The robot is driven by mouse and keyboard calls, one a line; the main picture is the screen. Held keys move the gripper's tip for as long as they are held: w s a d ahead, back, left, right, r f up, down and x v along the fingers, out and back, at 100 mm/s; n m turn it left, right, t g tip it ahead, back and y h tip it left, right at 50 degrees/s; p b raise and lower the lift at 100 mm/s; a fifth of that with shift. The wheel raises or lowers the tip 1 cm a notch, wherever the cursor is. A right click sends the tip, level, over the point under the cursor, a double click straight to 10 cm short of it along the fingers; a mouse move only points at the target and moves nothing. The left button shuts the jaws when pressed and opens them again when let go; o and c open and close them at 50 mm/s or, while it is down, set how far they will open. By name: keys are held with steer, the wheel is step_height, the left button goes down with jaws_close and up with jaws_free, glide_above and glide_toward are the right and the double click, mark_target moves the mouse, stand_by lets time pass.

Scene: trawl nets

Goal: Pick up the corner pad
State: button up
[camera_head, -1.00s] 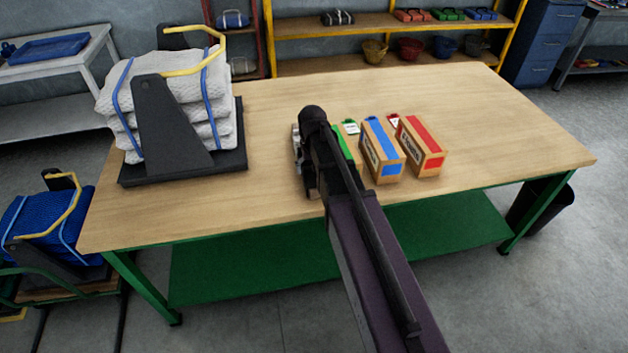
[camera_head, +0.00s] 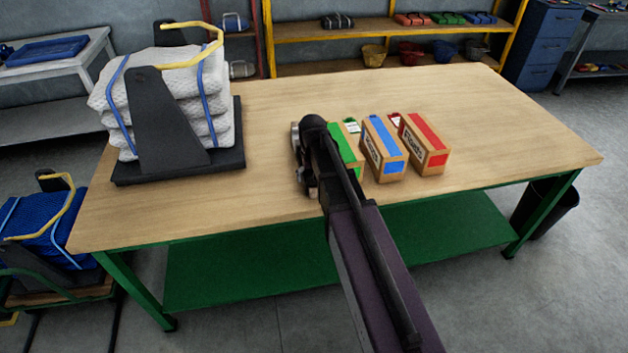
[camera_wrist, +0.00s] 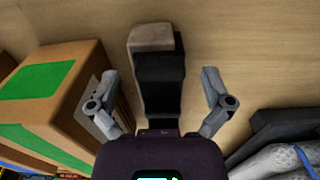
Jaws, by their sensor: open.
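In the wrist view, a dark block with a grey-beige end (camera_wrist: 155,65) lies between my fingers. It looks like the corner pad, but I cannot be sure. My gripper (camera_wrist: 160,85) is open, with one grey finger on each side of the block and a gap to each. I cannot tell how deep the block sits between the fingers. In the head view, my gripper (camera_head: 298,165) is over the front middle of the wooden table (camera_head: 470,110), pointing down. My arm hides most of the fingers and the block there.
A green-marked box (camera_head: 347,150) stands close right of my gripper, then blue (camera_head: 383,150) and red (camera_head: 424,145) ones. A black cradle (camera_head: 165,130) with stacked white nets (camera_head: 215,105) stands left. The table's right part is clear.

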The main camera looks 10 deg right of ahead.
stand_by(0.5)
steer(key=c, duration=1.2)
steer(key=shift+r, duration=0.25)
step_height(320, 180, up, 10)
steer(key=p, duration=1)
steer(key=shift+f, duration=0.25)
steer(key=shift+r, duration=0.1)
step_height(320, 180, up, 10)
steer(key=p, duration=1)
steer(key=shift+r+p, duration=0.25)
steer(key=shift+p, duration=0.1)
